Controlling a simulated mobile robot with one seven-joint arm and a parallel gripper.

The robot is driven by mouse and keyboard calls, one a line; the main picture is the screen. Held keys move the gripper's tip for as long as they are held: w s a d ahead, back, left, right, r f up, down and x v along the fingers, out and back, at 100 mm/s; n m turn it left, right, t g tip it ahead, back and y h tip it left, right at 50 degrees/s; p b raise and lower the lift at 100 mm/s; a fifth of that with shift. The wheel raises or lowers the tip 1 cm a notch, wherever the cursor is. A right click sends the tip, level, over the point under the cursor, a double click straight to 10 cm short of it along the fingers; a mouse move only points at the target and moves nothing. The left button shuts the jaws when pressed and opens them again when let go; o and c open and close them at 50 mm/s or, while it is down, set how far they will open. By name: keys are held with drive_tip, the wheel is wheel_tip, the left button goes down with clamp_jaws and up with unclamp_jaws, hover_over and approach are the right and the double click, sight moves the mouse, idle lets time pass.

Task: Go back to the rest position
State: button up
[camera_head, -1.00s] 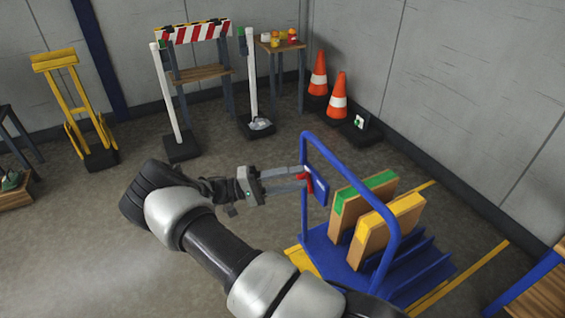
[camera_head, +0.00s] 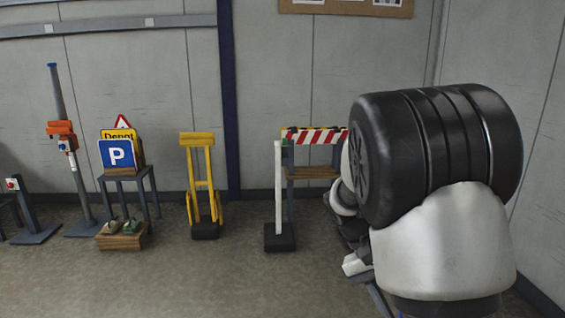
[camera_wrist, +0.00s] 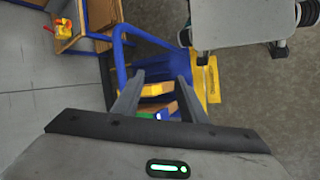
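My gripper (camera_wrist: 160,76) is in the wrist view with its two fingers spread apart and nothing held between them. Beyond and below the fingers is the blue-framed cart (camera_wrist: 120,50) with a yellow-topped board (camera_wrist: 157,89) and a green-topped board (camera_wrist: 148,114) in it. The fingers look clear of the boards. In the head view my arm is folded up large at the right; its links hide most of the gripper and the area behind. The cart is not in the head view.
A yellow hand truck (camera_head: 197,170), a white post on a black base (camera_head: 279,195) and a striped barrier (camera_head: 318,136) stand near the wall. Left are a stand with a parking sign (camera_head: 117,153) and a low wooden box (camera_head: 123,241). The floor in front is clear.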

drive_tip(key=s+a+r+n+t+y, duration=0.4)
drive_tip(key=s+a+r+t+y, duration=0.2)
drive_tip(key=s+a+r+t, duration=0.5)
wheel_tip(320, 180, up, 22)
drive_tip(key=g+p, duration=0.1)
drive_tip(key=p, duration=2)
drive_tip(key=shift+s+d+r, duration=0.2)
drive_tip(key=shift+s+d, duration=0.2)
drive_tip(key=shift+s, duration=0.05)
drive_tip(key=shift+c, duration=0.5)
